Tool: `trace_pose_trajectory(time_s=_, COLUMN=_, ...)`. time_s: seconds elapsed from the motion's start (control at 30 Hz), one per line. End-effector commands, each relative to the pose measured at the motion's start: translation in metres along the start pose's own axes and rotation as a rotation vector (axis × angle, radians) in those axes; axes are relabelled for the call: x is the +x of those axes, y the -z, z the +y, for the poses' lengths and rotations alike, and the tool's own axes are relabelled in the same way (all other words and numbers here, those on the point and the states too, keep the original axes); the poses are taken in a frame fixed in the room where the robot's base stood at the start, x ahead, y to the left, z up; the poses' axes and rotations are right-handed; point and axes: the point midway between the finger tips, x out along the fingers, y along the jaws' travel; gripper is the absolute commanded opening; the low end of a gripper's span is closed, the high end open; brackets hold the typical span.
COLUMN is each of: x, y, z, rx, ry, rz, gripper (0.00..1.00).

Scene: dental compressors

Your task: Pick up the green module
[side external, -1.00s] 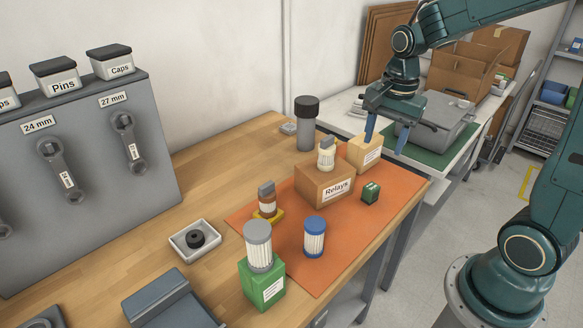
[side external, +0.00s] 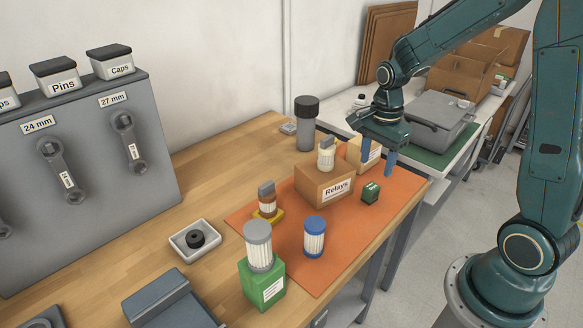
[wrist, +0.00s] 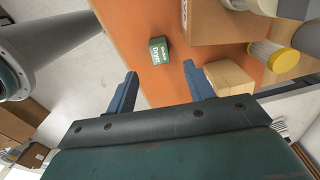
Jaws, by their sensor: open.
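The green module (side external: 371,192) is a small dark green block with a white label. It lies on the orange mat (side external: 333,255), just right of the Relays box. My gripper (side external: 378,166) is open and empty, with its blue fingers pointing down above and behind the module. In the wrist view the module (wrist: 159,54) lies ahead of the gap between the two fingertips (wrist: 160,74), apart from both.
The brown Relays box (side external: 325,186) with a cream filter on top stands close to the module. A smaller tan box (side external: 362,153) is behind it, beside my fingers. A blue-capped filter (side external: 314,237) stands nearer the front.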

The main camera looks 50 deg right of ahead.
Motion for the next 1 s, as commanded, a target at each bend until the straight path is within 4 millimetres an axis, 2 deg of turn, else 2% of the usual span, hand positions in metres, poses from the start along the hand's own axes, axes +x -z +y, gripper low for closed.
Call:
trace_pose_trajectory(time_s=0.1, x=0.019, y=0.0, z=0.001, rx=0.0, ry=-0.005, rz=-0.001, gripper=0.53)
trace_pose_trajectory(time_s=0.3, x=0.038, y=0.0, z=0.001, rx=-0.001, ry=-0.003, rz=-0.001, gripper=0.53)
trace_pose_trajectory(time_s=0.73, x=0.048, y=0.0, z=0.001, rx=-0.001, ry=-0.001, rz=0.0, gripper=0.53)
trace_pose_trajectory(time_s=1.0, x=0.073, y=0.0, z=0.002, rx=-0.001, ry=-0.004, rz=-0.001, gripper=0.53)
